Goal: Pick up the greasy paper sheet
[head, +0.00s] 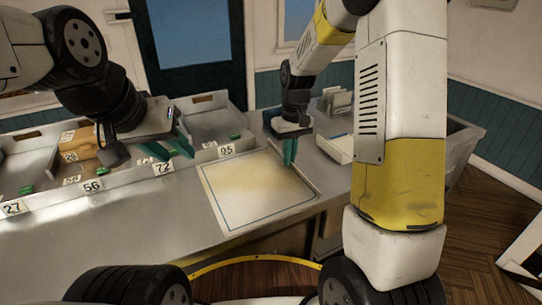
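The greasy paper sheet (250,205) lies flat on the metal counter in the head view. It is cream, with a yellowish stain and a thin blue border line. My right gripper (289,162) points down with its green fingers at the sheet's far right edge; whether they touch it is unclear. Its fingers are seen nearly edge-on, so their gap cannot be judged. My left gripper (174,152) is to the left of the sheet, over the front edge of the numbered bins. Its green fingers are apart, with nothing visible between them.
Numbered grey bins (113,181) with small green items line the back left of the counter. A white tray (336,148) stands right of the sheet, with a card holder (336,101) behind. A grey bin (462,140) is at far right. The front left counter (120,235) is bare.

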